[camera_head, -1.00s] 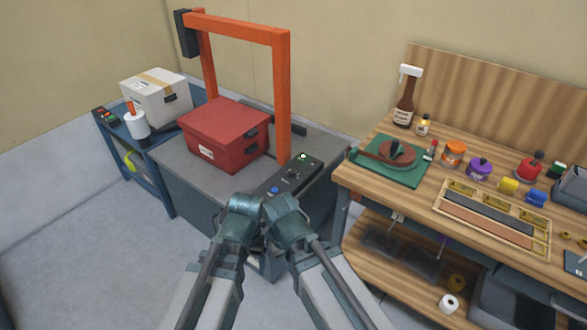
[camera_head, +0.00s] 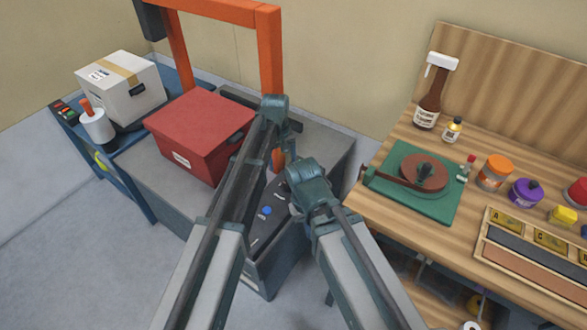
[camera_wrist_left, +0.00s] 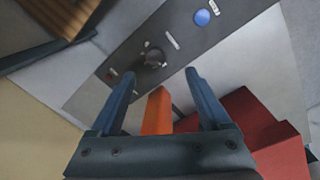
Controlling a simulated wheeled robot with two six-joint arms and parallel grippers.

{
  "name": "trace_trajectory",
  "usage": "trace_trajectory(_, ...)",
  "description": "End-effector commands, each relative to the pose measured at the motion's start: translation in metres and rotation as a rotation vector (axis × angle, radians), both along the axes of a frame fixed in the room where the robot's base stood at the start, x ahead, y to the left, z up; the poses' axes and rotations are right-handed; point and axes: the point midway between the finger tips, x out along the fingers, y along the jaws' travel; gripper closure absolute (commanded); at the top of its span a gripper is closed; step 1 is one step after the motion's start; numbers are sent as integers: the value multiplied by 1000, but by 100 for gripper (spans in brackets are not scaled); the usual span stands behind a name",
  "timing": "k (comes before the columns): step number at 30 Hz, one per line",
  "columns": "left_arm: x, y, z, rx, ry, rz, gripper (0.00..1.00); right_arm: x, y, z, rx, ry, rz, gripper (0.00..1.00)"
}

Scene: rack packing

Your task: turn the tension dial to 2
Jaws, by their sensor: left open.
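The tension dial (camera_wrist_left: 154,57) is a dark round knob on the grey control panel (camera_wrist_left: 120,62), seen in the left wrist view. Its pointer and scale are too small to read. My left gripper is open and empty, its two fingers (camera_wrist_left: 160,74) apart with the dial just beyond and between their tips, not touching as far as I can see. In the head view the left gripper (camera_head: 290,150) is over the far end of the panel (camera_head: 258,230), and my arms hide the dial. My right gripper (camera_head: 300,205) is beside the panel, its jaws unclear.
A blue button (camera_head: 266,210) is on the panel. The orange frame (camera_head: 271,50) and red box (camera_head: 200,130) stand close to my left arm. The wooden bench (camera_head: 380,205) with the green mat (camera_head: 435,210) is at the right.

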Motion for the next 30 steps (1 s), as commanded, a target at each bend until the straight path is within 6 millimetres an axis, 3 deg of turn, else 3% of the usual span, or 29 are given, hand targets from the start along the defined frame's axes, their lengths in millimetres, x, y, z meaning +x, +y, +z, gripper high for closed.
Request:
trace_trajectory(3, 10, -1, -2, -6, -1, 24, 19, 0, 0, -2, 0, 0, 0, 100)
trace_trajectory(14, 10, -1, -9, -7, -2, 27, 19, 0, 0, -9, 0, 0, 0, 100)
trace_trajectory(20, 11, -2, -28, -7, -2, 26, 19, 0, 0, -28, 0, 0, 0, 100)
trace_trajectory(30, 12, -5, -75, -7, -2, 26, 19, 0, 0, -75, 0, 0, 1, 100)
